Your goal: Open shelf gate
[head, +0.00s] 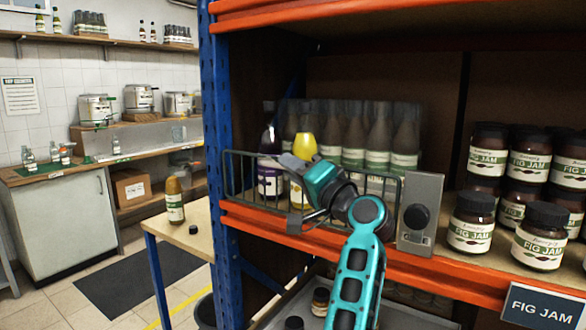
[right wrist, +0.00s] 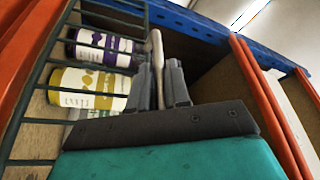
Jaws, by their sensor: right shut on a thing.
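The shelf gate (head: 240,176) is a low dark wire panel along the front of the middle shelf. It stands across the front of the bottles. It also shows in the right wrist view (right wrist: 55,58), with its bars close beside my gripper. My right gripper (right wrist: 160,80) is shut on a pale bar at the gate's upper edge. In the head view my right gripper (head: 288,162) reaches in front of the gate, and the arm hides part of it. A grey plate with a black knob (head: 418,216) is at the gate's right end. My left gripper is out of view.
Behind the gate stand a purple-labelled bottle (head: 269,165), a yellow bottle (head: 304,147) and several grey-brown bottles (head: 378,140). Fig jam jars (head: 472,222) stand at right. A blue post (head: 222,100) borders the shelf. A small table (head: 190,240) stands at left.

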